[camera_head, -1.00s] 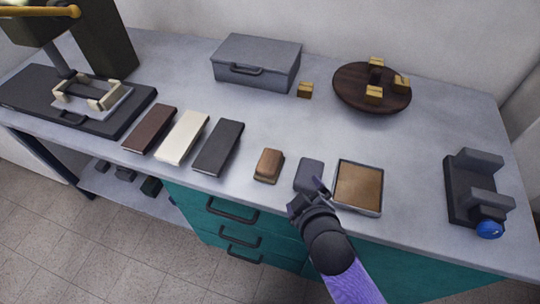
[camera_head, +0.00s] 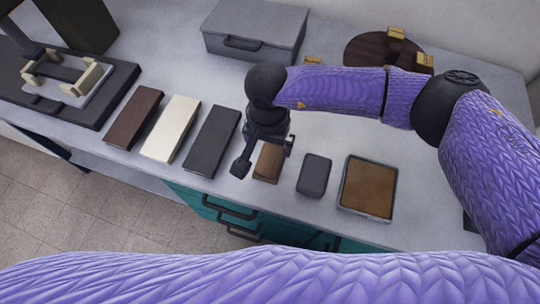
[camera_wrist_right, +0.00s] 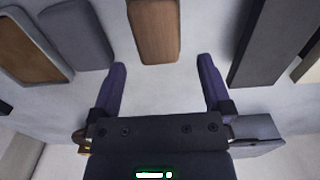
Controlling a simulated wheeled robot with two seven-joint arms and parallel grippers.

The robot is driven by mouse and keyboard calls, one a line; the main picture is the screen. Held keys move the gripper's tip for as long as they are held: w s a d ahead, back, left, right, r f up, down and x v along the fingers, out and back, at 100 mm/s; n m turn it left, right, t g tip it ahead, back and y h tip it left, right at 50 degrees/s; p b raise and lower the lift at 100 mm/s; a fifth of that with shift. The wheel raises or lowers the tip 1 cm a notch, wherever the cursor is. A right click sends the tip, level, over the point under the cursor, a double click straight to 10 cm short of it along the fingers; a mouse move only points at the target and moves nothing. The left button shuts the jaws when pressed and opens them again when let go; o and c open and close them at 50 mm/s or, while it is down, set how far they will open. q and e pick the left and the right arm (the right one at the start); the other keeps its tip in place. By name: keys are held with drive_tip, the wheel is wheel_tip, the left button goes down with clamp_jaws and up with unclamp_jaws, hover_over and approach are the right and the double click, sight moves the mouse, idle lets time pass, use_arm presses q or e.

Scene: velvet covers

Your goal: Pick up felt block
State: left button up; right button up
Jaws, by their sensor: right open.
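A brown block (camera_head: 268,165) with rounded edges lies on the grey table near its front edge. A dark grey rounded block (camera_head: 313,176) lies just right of it; I cannot tell for certain which of the two is felt. My right gripper (camera_head: 264,156) points down above the brown block, its fingers apart and partly hiding it. In the right wrist view the brown block (camera_wrist_right: 155,30) lies beyond the gap between the open fingertips (camera_wrist_right: 160,70), with nothing held. The grey block (camera_wrist_right: 76,36) is left of it there. My left gripper is not in view.
A brown-filled tray (camera_head: 370,188) is right of the grey block. Dark grey (camera_head: 210,140), cream (camera_head: 171,128) and brown (camera_head: 134,117) covers lie to the left. A grey case (camera_head: 255,35) and a round wooden stand (camera_head: 385,52) are behind. A press (camera_head: 65,80) stands far left.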

sight(270, 157)
drive_tip(key=f, duration=0.2)
drive_tip(key=f+b, duration=0.1)
drive_tip(key=f, duration=0.2)
drive_tip(key=shift+s+d+f, duration=0.15)
drive_tip(key=shift+s+f, duration=0.05)
drive_tip(key=shift+f, duration=0.15)
drive_tip(key=c, duration=1)
wheel_tip(270, 157, up, 10)
drive_tip(key=shift+r+p, duration=0.1)
drive_tip(key=shift+p, duration=1.15)
drive_tip(key=shift+c, duration=0.2)
drive_tip(key=o, duration=0.7)
drive_tip(key=c, duration=0.5)
